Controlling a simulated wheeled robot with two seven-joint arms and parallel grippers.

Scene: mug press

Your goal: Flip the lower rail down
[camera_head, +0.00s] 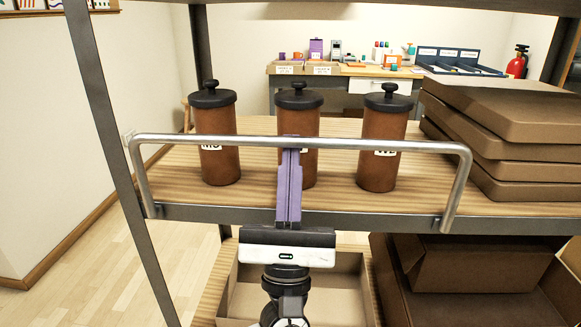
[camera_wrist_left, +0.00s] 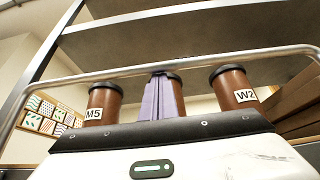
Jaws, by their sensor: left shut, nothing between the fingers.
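The metal rail (camera_head: 350,143) stands upright along the shelf's front edge, its long bar crossing in front of three brown canisters with black lids. My left gripper (camera_head: 289,155) comes up from below with its purple fingers shut and empty. Its fingertips are at the bar, left of the bar's middle; I cannot tell whether they touch it. In the left wrist view the rail (camera_wrist_left: 215,61) runs across above the fingers (camera_wrist_left: 162,85), whose tips reach the bar's height. The middle canister is partly hidden by the fingers. My right gripper is not in view.
The left canister (camera_head: 218,150), middle canister (camera_head: 299,115) and right canister (camera_head: 384,130) stand on the wooden shelf (camera_head: 340,190). Brown boxes (camera_head: 500,145) are stacked at right. An open box (camera_head: 245,300) sits on the level below. A dark shelf post (camera_head: 105,130) rises at left.

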